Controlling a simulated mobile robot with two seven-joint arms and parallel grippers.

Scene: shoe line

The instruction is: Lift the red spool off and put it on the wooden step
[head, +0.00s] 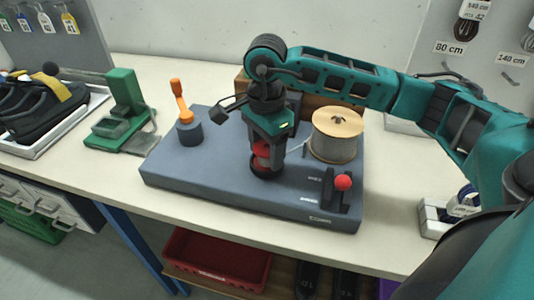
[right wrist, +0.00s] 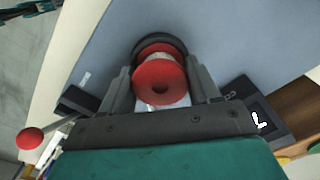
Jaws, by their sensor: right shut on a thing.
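The red spool (right wrist: 158,78) sits between the two fingers of my right gripper (right wrist: 162,84) in the right wrist view, with a dark round ring directly behind it. In the head view, my right gripper (head: 266,160) points down over the grey-blue board and is shut on the spool (head: 262,151), which is partly hidden by the fingers. A dark round base (head: 265,170) shows just under the spool; I cannot tell whether they touch. The wooden step (head: 311,100) stands at the board's back, partly hidden by my arm. My left gripper is not in view.
A large wire reel with a wooden top (head: 337,124) stands just right of my gripper. A red-knobbed lever (head: 342,184) is at the board's front right, an orange-handled tool (head: 181,103) at its left. A green press (head: 122,105) stands farther left.

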